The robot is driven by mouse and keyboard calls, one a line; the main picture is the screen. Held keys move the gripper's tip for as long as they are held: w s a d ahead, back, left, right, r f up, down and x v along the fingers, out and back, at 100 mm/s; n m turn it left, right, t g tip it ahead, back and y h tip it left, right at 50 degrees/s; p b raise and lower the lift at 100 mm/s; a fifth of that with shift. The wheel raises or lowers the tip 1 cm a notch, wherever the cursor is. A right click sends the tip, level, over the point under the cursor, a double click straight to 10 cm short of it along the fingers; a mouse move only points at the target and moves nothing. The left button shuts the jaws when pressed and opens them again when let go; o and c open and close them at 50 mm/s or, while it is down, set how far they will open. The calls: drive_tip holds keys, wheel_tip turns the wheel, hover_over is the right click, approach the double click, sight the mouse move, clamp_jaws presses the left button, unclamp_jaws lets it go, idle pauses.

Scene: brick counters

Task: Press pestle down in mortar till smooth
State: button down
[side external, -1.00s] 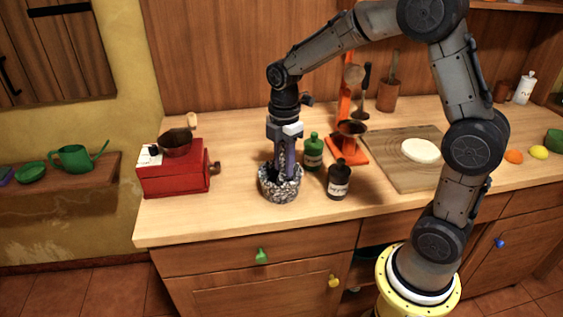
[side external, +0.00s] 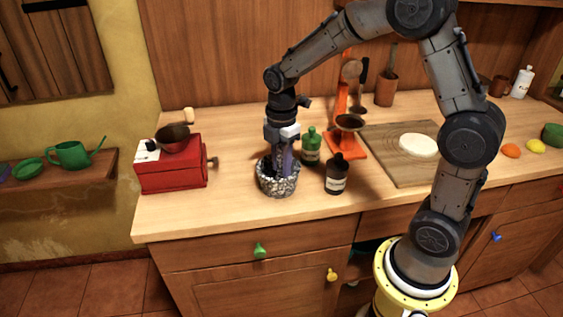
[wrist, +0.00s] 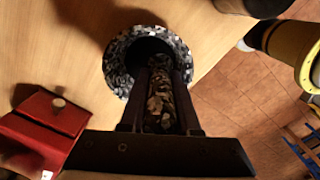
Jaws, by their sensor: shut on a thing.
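The mortar (side external: 279,186), speckled grey stone, stands near the counter's front edge. In the wrist view its round rim (wrist: 118,62) surrounds a dark hollow. The speckled pestle (wrist: 160,100) lies between my two fingers in the wrist view, its lower end hidden inside the mortar. My gripper (side external: 281,168) points down over the mortar, its fingertips at or inside the rim. It is shut on the pestle; the gripper (wrist: 160,75) reaches into the dark opening. The mortar's contents are hidden.
A red box grinder (side external: 172,168) stands left. A green bottle (side external: 311,150) and a dark bottle (side external: 337,178) stand close on the right. Behind are an orange stand (side external: 345,135) and a board with dough (side external: 385,172). Counter in front of the grinder is clear.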

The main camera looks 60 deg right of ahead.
drive_tip(key=shift+r, duration=1)
drive_tip(key=shift+f, duration=1.05)
drive_tip(key=shift+r, duration=0.1)
drive_tip(key=shift+r, duration=0.95)
drive_tip(key=shift+w+d, duration=0.1)
